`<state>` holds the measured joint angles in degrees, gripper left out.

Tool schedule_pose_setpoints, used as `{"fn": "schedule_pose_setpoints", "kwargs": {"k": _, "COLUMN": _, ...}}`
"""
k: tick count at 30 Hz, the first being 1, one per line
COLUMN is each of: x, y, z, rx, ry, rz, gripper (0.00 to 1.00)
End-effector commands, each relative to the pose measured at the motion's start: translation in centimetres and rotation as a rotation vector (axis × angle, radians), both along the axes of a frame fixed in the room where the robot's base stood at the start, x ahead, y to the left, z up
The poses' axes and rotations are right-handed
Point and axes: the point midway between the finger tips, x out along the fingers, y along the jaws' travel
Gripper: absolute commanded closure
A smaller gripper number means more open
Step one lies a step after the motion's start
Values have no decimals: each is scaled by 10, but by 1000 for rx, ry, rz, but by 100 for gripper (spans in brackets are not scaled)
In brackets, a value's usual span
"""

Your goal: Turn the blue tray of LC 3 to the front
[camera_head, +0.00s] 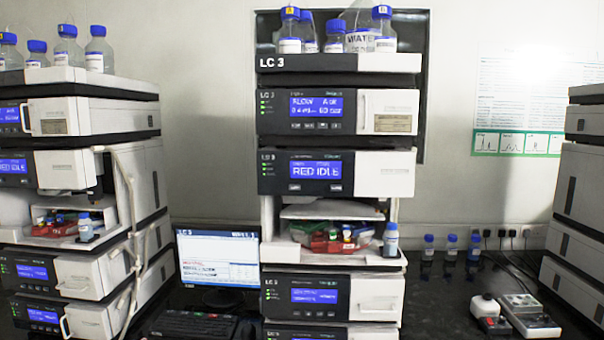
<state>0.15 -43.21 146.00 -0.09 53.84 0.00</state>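The LC 3 stack (338,180) stands upright in the middle of the camera_head view. Its open sampler bay (290,250) lies below a module whose blue display reads "RED IDLE". In the bay a red tray (322,246) faces the front. A green tray (303,227) sits behind it to the left. Small vials with coloured caps stand around the trays. A blue tray cannot be told apart clearly; small blue patches show toward the right of the bay. A blue-capped bottle (390,240) stands at the bay's right front corner. My gripper is not in view.
Another stack (80,170) with tubing stands at left, and one (580,190) at the right edge. A monitor (217,258) and keyboard (195,325) sit left of LC 3. Blue-capped bottles (451,247) and small devices (527,311) stand on the dark bench at right.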

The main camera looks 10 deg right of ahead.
Motion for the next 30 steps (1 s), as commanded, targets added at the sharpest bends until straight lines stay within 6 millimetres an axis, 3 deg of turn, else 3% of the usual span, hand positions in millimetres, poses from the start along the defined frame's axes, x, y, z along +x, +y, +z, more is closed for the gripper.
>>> {"fn": "schedule_pose_setpoints", "kwargs": {"k": 3, "x": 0, "y": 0, "z": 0, "rx": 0, "ry": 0, "rz": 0, "gripper": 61}}
{"fn": "schedule_pose_setpoints", "kwargs": {"k": 21, "x": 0, "y": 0, "z": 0, "rx": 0, "ry": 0, "rz": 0, "gripper": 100}}
{"fn": "schedule_pose_setpoints", "kwargs": {"k": 30, "x": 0, "y": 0, "z": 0, "rx": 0, "ry": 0, "rz": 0, "gripper": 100}}
